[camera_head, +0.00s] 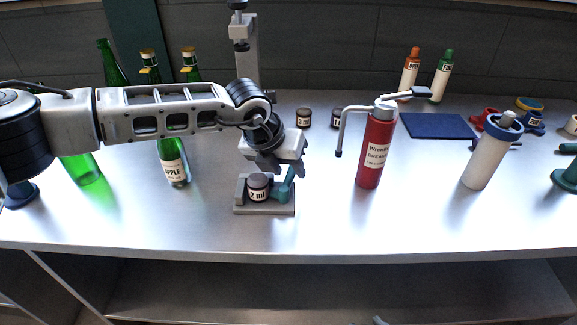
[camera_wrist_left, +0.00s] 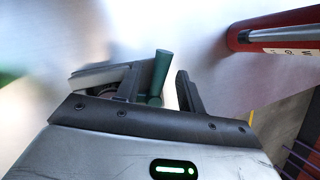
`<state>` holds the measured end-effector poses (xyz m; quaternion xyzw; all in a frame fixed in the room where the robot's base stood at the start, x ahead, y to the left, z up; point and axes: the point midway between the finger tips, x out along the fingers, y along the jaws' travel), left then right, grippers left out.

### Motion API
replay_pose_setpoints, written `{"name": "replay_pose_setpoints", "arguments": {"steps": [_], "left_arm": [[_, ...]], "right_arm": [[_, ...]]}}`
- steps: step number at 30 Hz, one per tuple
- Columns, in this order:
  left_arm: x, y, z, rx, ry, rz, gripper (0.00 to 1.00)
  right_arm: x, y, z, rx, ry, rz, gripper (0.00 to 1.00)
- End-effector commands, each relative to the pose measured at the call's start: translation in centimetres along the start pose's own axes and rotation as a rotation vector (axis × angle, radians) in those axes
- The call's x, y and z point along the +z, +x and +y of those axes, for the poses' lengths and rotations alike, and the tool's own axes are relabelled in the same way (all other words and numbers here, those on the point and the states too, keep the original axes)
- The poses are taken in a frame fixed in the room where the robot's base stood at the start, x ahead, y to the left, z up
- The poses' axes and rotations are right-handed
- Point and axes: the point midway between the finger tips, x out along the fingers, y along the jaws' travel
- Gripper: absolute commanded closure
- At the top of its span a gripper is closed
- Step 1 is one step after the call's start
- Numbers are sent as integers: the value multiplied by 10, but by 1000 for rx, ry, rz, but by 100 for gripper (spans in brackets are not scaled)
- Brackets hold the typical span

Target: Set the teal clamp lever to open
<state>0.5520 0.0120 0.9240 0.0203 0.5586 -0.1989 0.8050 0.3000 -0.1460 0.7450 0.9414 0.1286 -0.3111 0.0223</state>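The teal clamp lever (camera_head: 287,186) stands roughly upright, slightly tilted, at the right side of a small grey clamp base (camera_head: 250,211) on the steel counter. A dark-lidded jar (camera_head: 258,188) labelled "2 ml" sits in the clamp. My left gripper (camera_head: 276,168) is low over the clamp and hides part of the lever's top. In the left wrist view, the lever (camera_wrist_left: 160,76) shows between the fingers of the left gripper (camera_wrist_left: 161,88), with a gap to the right finger. Contact with the left finger is unclear. My right gripper is not in view.
A grey column (camera_head: 243,55) stands behind the clamp. A red grease bottle (camera_head: 375,150) with a bent spout stands to its right, and a green bottle (camera_head: 174,160) to its left. The counter's front strip is clear.

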Motion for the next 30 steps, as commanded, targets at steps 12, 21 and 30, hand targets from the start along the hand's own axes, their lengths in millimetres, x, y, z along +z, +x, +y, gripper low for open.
{"name": "replay_pose_setpoints", "arguments": {"steps": [12,21,30], "left_arm": [[0,12,0,-1,0,0,61],[0,12,0,-1,0,0,100],[-3,10,5,-18,35,7,100]], "right_arm": [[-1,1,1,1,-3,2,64],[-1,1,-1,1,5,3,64],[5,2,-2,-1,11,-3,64]]}}
